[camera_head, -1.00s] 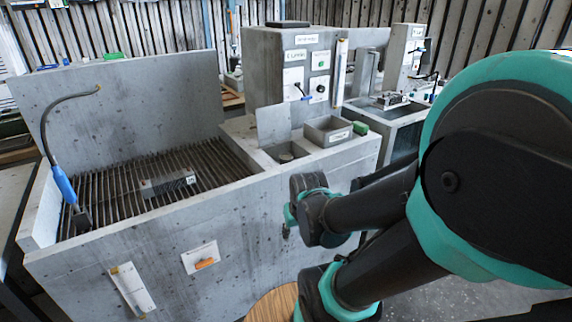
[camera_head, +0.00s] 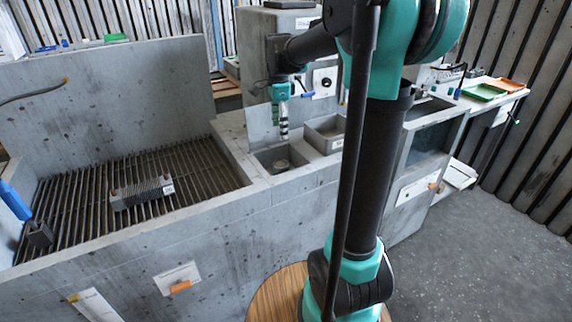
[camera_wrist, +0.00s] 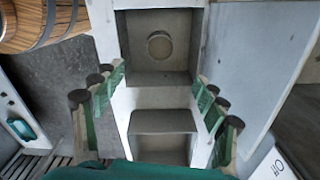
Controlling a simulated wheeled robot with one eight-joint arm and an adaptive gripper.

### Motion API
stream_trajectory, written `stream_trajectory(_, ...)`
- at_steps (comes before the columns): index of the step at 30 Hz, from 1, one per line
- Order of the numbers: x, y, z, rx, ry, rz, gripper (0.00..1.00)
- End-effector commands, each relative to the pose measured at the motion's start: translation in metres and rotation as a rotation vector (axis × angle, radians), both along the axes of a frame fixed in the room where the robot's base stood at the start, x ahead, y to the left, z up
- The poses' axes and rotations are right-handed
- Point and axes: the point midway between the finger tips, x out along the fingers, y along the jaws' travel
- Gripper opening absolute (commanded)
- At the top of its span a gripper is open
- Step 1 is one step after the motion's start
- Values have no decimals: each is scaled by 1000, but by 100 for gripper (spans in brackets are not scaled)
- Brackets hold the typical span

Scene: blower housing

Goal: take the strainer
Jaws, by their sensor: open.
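A small round grey disc, which looks like the strainer (camera_head: 281,164), lies on the floor of a square sunken basin (camera_head: 262,160). In the wrist view the strainer (camera_wrist: 159,44) is a flat round shape in the upper middle of the basin. My gripper (camera_head: 284,130) points down above the basin, apart from the disc. In the wrist view my gripper (camera_wrist: 160,84) is open and empty, with one finger on each side, and the disc shows beyond the fingertips. The disc's height and any handle cannot be made out.
An upright grey plate (camera_head: 262,122) stands behind the basin. An open grey tray (camera_head: 325,134) is beside it on the right. A slatted grate (camera_head: 90,185) with a ribbed block (camera_head: 142,193) lies to the left. A control box (camera_head: 258,55) stands behind.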

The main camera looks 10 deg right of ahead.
Motion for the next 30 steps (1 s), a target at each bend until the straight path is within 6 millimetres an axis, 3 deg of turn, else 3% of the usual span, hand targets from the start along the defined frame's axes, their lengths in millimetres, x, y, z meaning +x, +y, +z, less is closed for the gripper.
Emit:
stream_trajectory(5,2,1,-13,0,6,-25,72)
stream_trajectory(18,2,0,-97,0,5,-22,72)
stream_trajectory(30,1,-1,-131,0,5,-21,72)
